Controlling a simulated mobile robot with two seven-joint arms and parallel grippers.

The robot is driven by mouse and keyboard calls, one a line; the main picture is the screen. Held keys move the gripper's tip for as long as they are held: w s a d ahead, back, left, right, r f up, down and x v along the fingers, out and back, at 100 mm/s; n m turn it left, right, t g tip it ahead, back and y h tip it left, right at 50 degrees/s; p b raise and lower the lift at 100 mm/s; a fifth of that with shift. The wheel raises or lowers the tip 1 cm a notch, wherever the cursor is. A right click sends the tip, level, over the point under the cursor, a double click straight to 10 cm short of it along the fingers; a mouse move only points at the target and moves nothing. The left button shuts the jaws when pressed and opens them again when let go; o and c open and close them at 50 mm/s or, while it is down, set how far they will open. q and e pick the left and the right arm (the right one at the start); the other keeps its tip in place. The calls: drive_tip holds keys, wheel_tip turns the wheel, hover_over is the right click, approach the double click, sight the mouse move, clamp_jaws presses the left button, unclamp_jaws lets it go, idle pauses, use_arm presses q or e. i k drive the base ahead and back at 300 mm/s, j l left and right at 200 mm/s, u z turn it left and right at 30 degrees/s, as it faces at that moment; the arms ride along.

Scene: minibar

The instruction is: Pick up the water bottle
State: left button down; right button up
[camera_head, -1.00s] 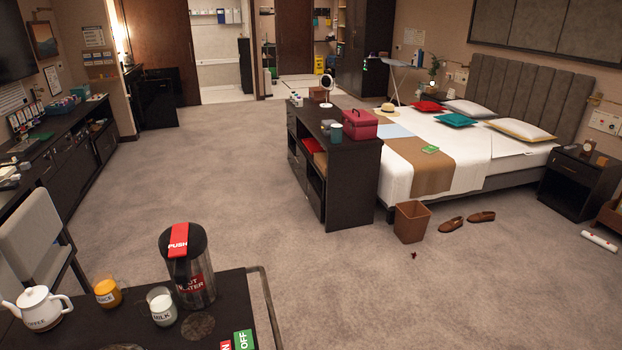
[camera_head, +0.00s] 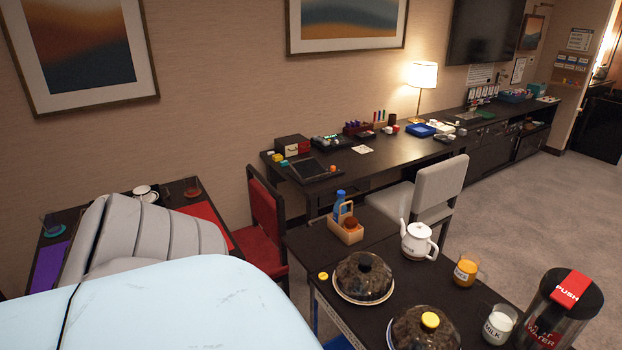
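A small blue bottle (camera_head: 339,205) stands upright in a wooden caddy (camera_head: 350,235) on the dark table in the middle of the view. A brown round item sits beside it in the caddy. The bottle's lower part is hidden by the caddy, and I cannot read a label on it. A larger dark flask (camera_head: 560,312) with a red PUSH lid and a water label stands at the lower right. Neither of my grippers is in view.
The table (camera_head: 310,240) also holds a white pot (camera_head: 419,242), orange juice (camera_head: 466,270), milk (camera_head: 499,325) and two domed dishes (camera_head: 363,277). A red chair (camera_head: 266,220) and a grey chair (camera_head: 440,190) stand beside it. Open carpet (camera_head: 540,210) lies to the right.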

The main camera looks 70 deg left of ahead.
sight(340, 200)
drive_tip(key=u, duration=1.9)
drive_tip(key=i+j+u, duration=0.1)
drive_tip(key=i+j, duration=0.15)
drive_tip(key=i, duration=0.15)
drive_tip(key=i+j+u, duration=0.1)
drive_tip(key=i, duration=0.35)
drive_tip(key=j, duration=0.1)
